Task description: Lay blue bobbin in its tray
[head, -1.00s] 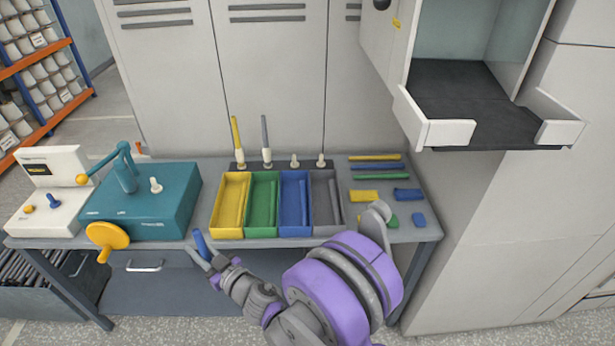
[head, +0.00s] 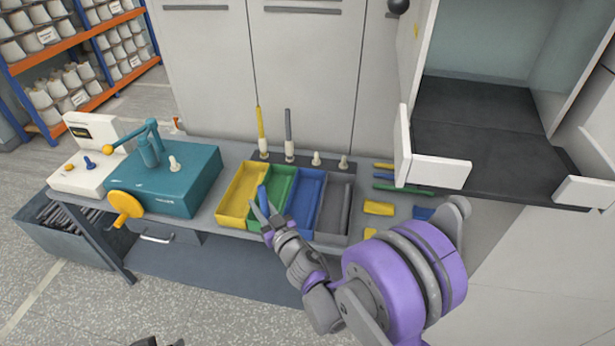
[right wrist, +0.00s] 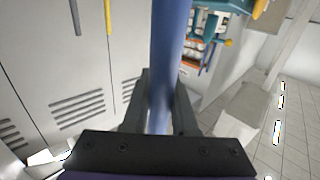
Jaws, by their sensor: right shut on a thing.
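My right gripper (head: 264,215) is shut on a blue bobbin (head: 263,197), a slim rod held tilted upward. In the right wrist view the blue bobbin (right wrist: 168,60) stands between the fingers (right wrist: 160,105). In the head view it overlaps the green tray (head: 281,181) near the yellow tray's edge; its height above them is hard to judge. The blue tray (head: 307,175) lies just right of the green one. Its far part shows; I cannot tell whether anything lies in it. My left gripper is not clearly in view.
The yellow tray (head: 228,210) is at the left of the row and the grey tray (head: 346,180) at the right. Upright pegs stand behind, two with bobbins. A teal winder (head: 190,195) stands left. Loose coloured pieces (head: 378,208) lie right. An open cabinet (head: 440,172) juts above them.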

